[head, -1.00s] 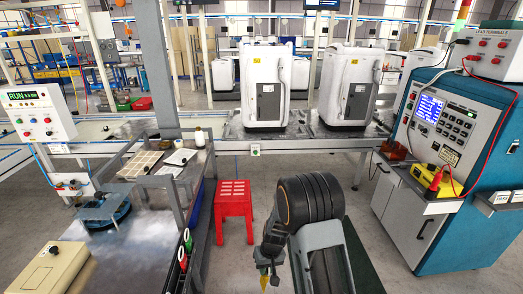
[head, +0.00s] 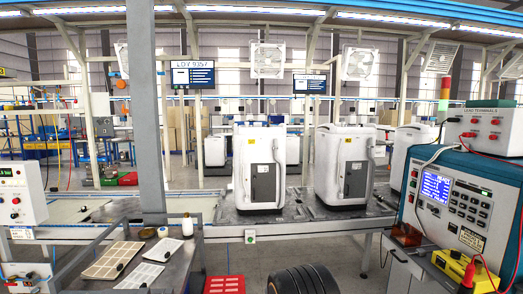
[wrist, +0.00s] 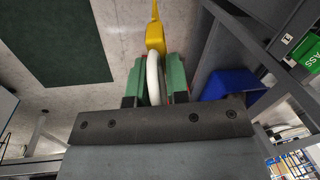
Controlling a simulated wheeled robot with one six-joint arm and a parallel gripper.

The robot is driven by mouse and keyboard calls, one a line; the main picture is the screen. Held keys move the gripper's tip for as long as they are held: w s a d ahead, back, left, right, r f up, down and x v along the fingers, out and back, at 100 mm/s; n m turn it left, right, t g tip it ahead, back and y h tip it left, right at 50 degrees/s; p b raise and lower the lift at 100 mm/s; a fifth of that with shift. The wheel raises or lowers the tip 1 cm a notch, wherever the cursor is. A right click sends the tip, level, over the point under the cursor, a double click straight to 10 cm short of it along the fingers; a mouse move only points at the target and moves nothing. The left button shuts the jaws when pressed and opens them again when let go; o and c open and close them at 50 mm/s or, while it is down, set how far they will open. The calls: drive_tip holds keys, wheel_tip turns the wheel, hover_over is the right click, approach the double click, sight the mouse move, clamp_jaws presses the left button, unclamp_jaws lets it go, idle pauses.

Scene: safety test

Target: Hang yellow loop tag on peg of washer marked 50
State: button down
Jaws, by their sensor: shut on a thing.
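My gripper (wrist: 154,80), with green fingers, is shut on the yellow loop tag (wrist: 155,38) in the wrist view. A white curved part, seemingly its loop, lies between the fingers, and the yellow part sticks out beyond the tips. In the head view the gripper is out of sight. Two white washers stand at the centre, a left washer (head: 257,148) and a right washer (head: 325,170), each with a grey front panel. I cannot read a 50 on either, and no peg can be made out clearly. More white washers are partly seen behind.
A teal tester (head: 460,215) with a lit screen and red cables stands at the right. A metal bench with trays (head: 113,260) is at the left. A red stool (head: 224,284) is at the bottom. A blue bin (wrist: 228,82) lies right of the gripper in the wrist view.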

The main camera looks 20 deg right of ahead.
drive_tip(key=shift+r, duration=0.1)
drive_tip(key=shift+r+p, duration=0.9)
drive_tip(key=shift+p, duration=0.1)
drive_tip(key=shift+f, duration=0.15)
